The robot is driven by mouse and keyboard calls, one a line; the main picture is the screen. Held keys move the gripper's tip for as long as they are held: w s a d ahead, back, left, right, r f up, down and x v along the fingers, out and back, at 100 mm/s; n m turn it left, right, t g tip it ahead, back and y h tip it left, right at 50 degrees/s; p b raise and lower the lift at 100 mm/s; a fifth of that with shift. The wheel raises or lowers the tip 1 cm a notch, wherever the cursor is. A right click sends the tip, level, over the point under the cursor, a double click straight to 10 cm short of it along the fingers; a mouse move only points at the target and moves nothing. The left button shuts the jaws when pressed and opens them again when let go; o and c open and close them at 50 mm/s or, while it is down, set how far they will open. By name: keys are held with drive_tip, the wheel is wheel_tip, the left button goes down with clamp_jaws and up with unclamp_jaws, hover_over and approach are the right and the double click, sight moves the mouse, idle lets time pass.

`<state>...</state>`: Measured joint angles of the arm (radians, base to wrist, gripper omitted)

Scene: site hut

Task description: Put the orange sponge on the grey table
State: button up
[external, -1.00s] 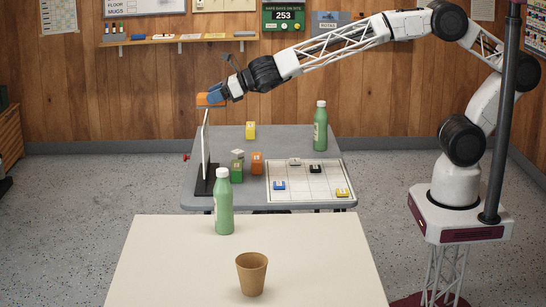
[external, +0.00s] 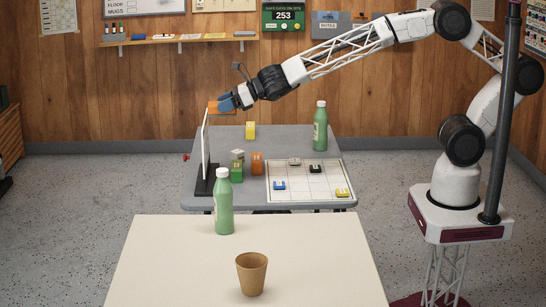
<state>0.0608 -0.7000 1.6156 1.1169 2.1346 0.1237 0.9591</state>
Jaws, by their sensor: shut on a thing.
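The sponge shows near the top edge of a thin upright white panel (external: 206,150) on a black foot. I cannot tell whether the sponge touches the panel. The fingers hide part of the sponge.
A cream table (external: 170,265) in front holds another green bottle (external: 224,203) and a brown cup (external: 252,274).

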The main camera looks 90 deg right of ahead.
drive_tip(key=s+d+f+n+y, duration=0.1)
drive_tip(key=s+d+f, duration=0.3)
drive_tip(key=s+f, duration=0.45)
drive_tip(key=s+d+f+n+y, duration=0.15)
drive_tip(key=s+d+f, duration=0.3)
drive_tip(key=s, duration=0.65)
drive_tip(key=s+a+f+y, duration=0.1)
drive_tip(key=s+f, duration=0.3)
drive_tip(key=s, duration=0.8)
drive_tip(key=s+a+f+n+y, duration=0.1)
drive_tip(key=s+a+f, duration=0.2)
drive_tip(key=s, duration=1)
drive_tip(key=shift+s+a+f+g, duration=0.2)
drive_tip(key=shift+s+f+g, duration=0.15)
drive_tip(key=shift+f, duration=0.35)
drive_tip(key=shift+w+n, duration=0.15)
drive_tip(key=shift+n, duration=0.1)
drive_tip(key=w+d, duration=0.1)
drive_tip(key=w, duration=0.4)
drive_tip(key=w+d+f, duration=0.1)
drive_tip(key=w, duration=0.4)
drive_tip(key=w+d, duration=0.1)
drive_tip(key=w, duration=0.4)
drive_tip(key=shift+w+f, duration=0.25)
drive_tip(key=shift+w, duration=0.1)
